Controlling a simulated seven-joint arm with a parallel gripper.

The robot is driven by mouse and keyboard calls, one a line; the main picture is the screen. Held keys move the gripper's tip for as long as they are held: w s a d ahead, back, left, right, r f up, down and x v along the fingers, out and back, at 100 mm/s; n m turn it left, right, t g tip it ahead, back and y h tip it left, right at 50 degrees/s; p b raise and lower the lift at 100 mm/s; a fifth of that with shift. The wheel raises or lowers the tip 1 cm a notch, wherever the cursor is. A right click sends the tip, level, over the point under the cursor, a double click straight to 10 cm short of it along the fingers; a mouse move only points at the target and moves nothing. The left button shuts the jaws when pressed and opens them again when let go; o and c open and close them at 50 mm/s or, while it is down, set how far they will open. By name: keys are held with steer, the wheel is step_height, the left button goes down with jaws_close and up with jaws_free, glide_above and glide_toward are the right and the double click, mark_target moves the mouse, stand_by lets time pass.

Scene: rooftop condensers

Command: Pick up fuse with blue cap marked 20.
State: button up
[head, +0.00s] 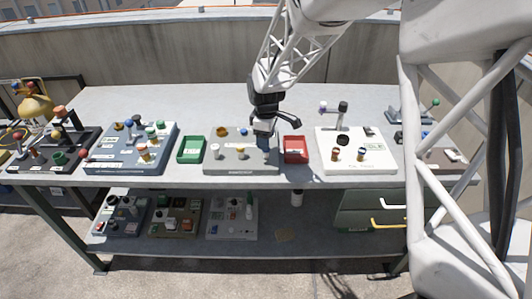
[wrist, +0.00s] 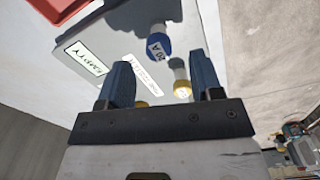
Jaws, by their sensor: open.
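In the wrist view, a fuse with a pale body and a blue cap marked 20 A (wrist: 158,47) stands on a grey panel (wrist: 108,42), a little beyond my fingertips. My gripper (wrist: 160,64) is open and empty, its two blue fingers on either side of the line to this fuse. A fuse with a yellow cap (wrist: 181,88) shows nearer, close to the right finger. In the head view, my gripper (head: 264,142) is over the right part of the grey panel (head: 225,168); a small blue-topped piece (head: 243,131) shows left of it, its marking unreadable.
A red tray (head: 295,149) is just right of the grey panel and a green tray (head: 190,150) just left. A white panel (head: 370,163) and a blue-grey panel (head: 120,163) stand further out. Pale pegs (head: 215,150) stand on the grey panel. The bench behind is clear.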

mark_target(266, 152)
steer(key=shift+f, duration=2.05)
steer(key=shift+c, duration=0.2)
steer(key=c, duration=1)
